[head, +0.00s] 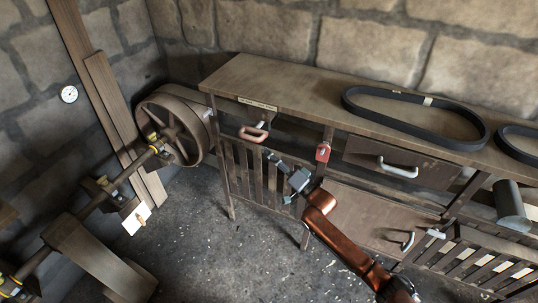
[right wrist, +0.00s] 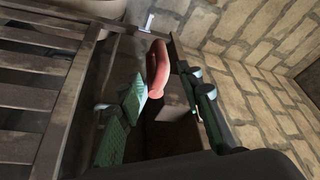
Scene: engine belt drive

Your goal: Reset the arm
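My right arm (head: 345,240) reaches up from the lower right in the head view. Its gripper (head: 281,177) is in front of the slatted lower left part of the wooden bench, below and to the right of a reddish drawer handle (head: 253,134). In the right wrist view the gripper's green-padded fingers (right wrist: 166,92) are apart. The red handle (right wrist: 158,68) shows ahead, in the gap between them, and I cannot tell whether a finger touches it. My left gripper is not in view.
A red padlock-like piece (head: 322,152) hangs right of the gripper. A black belt (head: 412,122) lies on the bench top (head: 290,85). A closed drawer (head: 385,163) is at right. A large wheel (head: 172,128) on a shaft stands left. The floor (head: 215,245) in front is clear.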

